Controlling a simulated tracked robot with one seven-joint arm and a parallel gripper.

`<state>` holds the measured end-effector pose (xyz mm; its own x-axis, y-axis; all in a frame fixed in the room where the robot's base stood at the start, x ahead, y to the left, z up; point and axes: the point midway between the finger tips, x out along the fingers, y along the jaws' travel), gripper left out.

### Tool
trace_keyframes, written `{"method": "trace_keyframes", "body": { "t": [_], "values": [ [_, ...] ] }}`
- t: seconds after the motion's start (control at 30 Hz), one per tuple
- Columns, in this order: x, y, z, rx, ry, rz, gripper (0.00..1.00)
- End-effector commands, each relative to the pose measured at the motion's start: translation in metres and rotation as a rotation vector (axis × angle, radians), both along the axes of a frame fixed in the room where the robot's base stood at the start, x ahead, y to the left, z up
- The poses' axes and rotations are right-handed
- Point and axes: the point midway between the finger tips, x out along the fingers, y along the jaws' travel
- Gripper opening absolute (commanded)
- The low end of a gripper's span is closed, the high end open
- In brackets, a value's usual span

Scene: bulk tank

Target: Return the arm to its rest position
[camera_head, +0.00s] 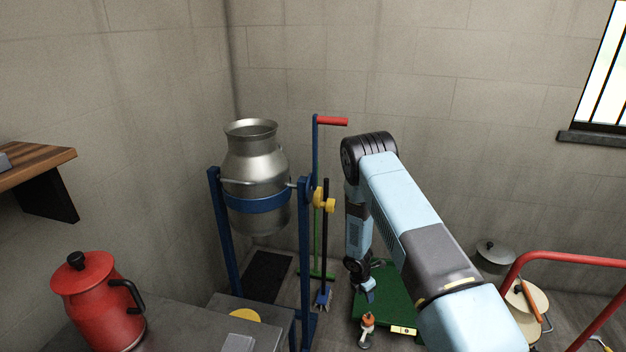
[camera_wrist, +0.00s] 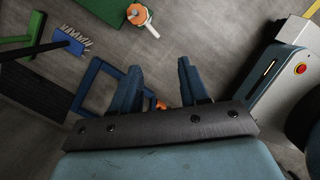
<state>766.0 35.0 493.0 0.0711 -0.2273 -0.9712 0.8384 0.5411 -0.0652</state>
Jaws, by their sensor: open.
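My arm reaches out from the lower right in the head view, its elbow high and its forearm hanging down. My gripper (camera_head: 367,290) points down over the floor area beside the green platform. In the wrist view my gripper (camera_wrist: 158,90) has its two blue fingers spread apart, with nothing between them but the floor and a blue stand foot farther below. A small orange piece shows just behind the fingers' base. It is partly hidden, and I cannot tell what it is.
A steel milk can (camera_head: 254,175) hangs in a blue stand (camera_head: 224,235) to the left. A red jug (camera_head: 95,300) stands on a counter. A green platform (camera_head: 398,300) and an orange-topped item (camera_head: 367,325) are below. A red rail (camera_head: 560,257) is at right.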

Motion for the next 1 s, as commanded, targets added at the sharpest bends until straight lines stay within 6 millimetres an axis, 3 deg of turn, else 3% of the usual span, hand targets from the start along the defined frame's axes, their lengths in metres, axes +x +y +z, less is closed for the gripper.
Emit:
{"method": "trace_keyframes", "body": {
  "t": [0.03,0.2,0.5,0.77,1.0],
  "values": [
    [0.009,-0.001,0.024,0.003,-0.024,-0.040,0.44],
    [0.026,-0.005,0.091,0.012,-0.090,-0.184,0.44],
    [0.038,-0.014,0.209,0.043,-0.198,-0.431,0.44],
    [0.030,-0.024,0.306,0.085,-0.281,-0.643,0.44],
    [0.007,-0.032,0.389,0.135,-0.348,-0.834,0.44]
  ]
}}
